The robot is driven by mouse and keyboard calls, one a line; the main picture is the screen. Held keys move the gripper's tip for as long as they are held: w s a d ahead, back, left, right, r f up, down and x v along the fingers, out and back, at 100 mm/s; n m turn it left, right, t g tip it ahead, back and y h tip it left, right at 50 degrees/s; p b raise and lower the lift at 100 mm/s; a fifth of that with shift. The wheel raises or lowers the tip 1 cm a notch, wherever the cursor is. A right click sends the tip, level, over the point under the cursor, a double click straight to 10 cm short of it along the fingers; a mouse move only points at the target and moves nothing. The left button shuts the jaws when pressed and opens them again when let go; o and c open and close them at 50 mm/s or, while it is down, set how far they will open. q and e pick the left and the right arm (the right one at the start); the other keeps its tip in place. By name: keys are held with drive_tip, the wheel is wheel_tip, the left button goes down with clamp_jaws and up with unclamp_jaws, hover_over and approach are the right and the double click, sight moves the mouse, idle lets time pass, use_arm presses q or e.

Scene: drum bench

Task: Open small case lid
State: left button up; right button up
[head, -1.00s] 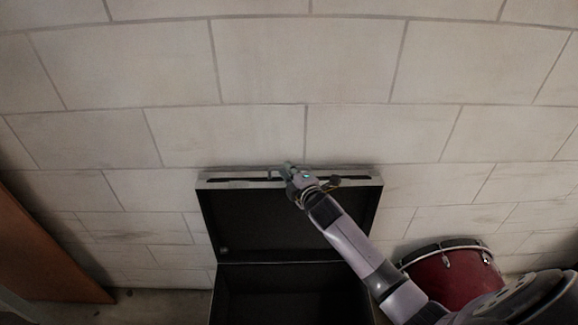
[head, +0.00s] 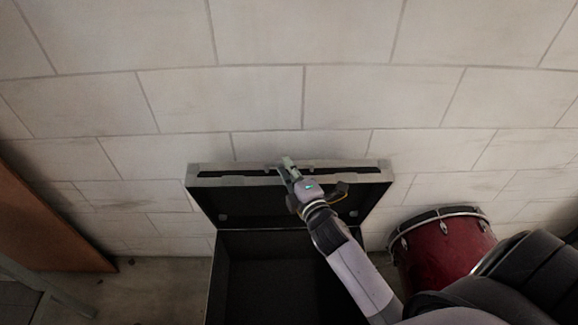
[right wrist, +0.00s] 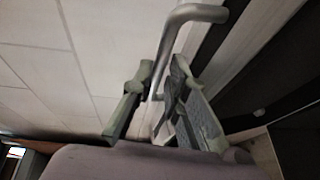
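The small case is a black box with a grey-edged lid, standing against the wall in the head view. Its lid (head: 235,205) is raised, dark inner face toward me, above the dark open body (head: 265,285). My right gripper (head: 285,168) is at the middle of the lid's upper edge, by the handle. In the right wrist view, the silver handle (right wrist: 183,22) runs between the two fingers of the right gripper (right wrist: 163,65). The fingers are apart on either side of it; no firm pinch shows. My left gripper is not in view.
A red drum (head: 440,255) stands on the floor to the right of the case, close to my right arm. A brown panel (head: 45,230) leans at the left. The pale block wall (head: 300,100) is close behind the lid. Floor left of the case looks clear.

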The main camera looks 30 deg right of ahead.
drive_tip(key=o, duration=0.4)
drive_tip(key=shift+c, duration=0.2)
drive_tip(key=s+r, duration=0.1)
drive_tip(key=s, duration=1.1)
drive_tip(key=shift+a, duration=0.45)
